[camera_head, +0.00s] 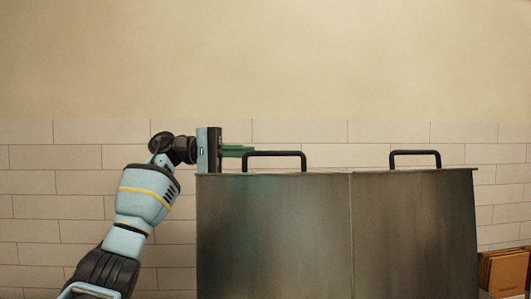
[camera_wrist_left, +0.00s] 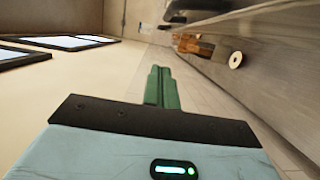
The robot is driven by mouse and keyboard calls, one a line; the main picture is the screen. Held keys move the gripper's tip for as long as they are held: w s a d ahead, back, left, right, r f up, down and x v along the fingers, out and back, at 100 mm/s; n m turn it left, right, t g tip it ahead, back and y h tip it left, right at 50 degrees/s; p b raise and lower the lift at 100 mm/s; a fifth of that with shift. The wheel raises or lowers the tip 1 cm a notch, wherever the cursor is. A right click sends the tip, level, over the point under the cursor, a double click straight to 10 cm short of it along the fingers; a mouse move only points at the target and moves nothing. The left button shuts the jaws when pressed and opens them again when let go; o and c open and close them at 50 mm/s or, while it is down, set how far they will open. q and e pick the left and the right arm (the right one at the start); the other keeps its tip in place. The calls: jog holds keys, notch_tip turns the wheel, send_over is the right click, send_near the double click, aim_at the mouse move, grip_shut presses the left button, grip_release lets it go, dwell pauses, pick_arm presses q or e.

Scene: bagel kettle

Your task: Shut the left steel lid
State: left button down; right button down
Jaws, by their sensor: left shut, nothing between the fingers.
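The left steel lid (camera_head: 273,235) shows as a broad upright steel face, with a black handle (camera_head: 273,153) rising above its top edge. My left gripper (camera_head: 240,151) is at the lid's upper left corner, its green fingers pointing right, level with the left end of the handle. The fingers are shut and empty. The gripper's lower edge is cut off by the lid's top edge, so it seems to be behind the lid. The left wrist view shows the green fingers (camera_wrist_left: 162,88) together, with nothing between them. My right gripper is in neither view.
A second steel face (camera_head: 414,235) with a black handle (camera_head: 415,153) adjoins on the right. Brown boxes (camera_head: 504,272) stand at the lower right. A tiled wall (camera_head: 80,205) lies behind. The space above the handles is clear.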

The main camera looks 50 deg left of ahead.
aim_at(265, 152)
pick_arm(q)
jog(key=d, duration=0.4)
jog(key=w+d, duration=0.1)
jog(key=d, duration=0.1)
jog(key=shift+d, duration=0.1)
jog(key=shift+s+d, duration=0.2)
jog(key=shift+d, duration=0.2)
jog(key=shift+s+d, duration=0.1)
